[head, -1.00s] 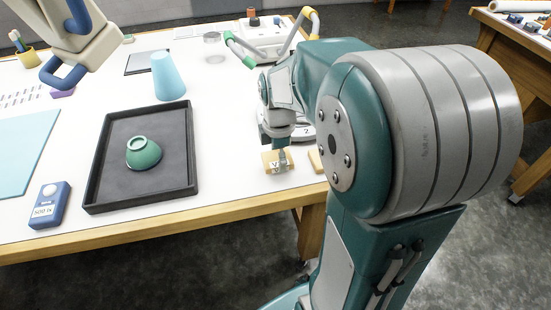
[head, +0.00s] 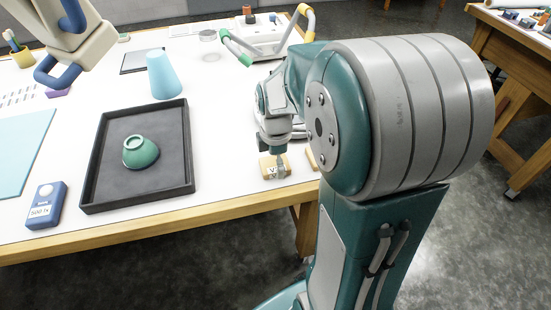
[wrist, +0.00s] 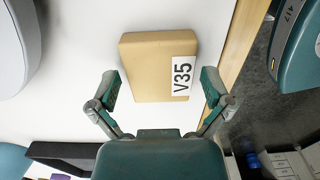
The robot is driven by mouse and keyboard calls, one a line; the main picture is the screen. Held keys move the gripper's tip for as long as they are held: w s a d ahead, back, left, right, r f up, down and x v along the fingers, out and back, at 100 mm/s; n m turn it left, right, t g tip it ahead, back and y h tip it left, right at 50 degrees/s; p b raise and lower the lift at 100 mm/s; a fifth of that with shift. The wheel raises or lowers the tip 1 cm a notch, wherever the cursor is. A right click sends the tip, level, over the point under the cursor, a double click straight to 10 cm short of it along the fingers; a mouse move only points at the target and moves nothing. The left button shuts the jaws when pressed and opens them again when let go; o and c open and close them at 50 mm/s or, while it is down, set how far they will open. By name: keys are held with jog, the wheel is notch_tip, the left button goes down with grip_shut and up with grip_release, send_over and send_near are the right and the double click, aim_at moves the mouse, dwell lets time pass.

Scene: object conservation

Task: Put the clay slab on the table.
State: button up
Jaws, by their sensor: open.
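The clay slab appears to be the tan block with a white "V35" label (wrist: 150,65); in the wrist view it lies flat on the white table top near the wooden edge. In the head view the same tan block (head: 267,170) sits on the table near the front right edge, partly hidden behind my gripper. My gripper (wrist: 160,90) is open, its two fingers apart at the near end of the block, with nothing held between them. The white table (head: 235,135) has a wooden rim.
A black tray (head: 95,170) with an upturned green bowl (head: 140,152) stands left of the block. A light blue tapered cup (head: 164,75) and a blue meter (head: 45,205) are further left. A white device with green and yellow handles (head: 262,40) stands behind my arm.

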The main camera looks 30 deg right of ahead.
aim_at(275, 164)
notch_tip(275, 164, up, 12)
jog(key=s+a+r+m+t, duration=0.1)
jog(key=s+a+m+t, duration=0.4)
jog(key=s+a+m, duration=0.5)
jog(key=shift+s+a+m+t, duration=0.3)
jog(key=shift+s+m, duration=0.8)
jog(key=shift+m, duration=1.3)
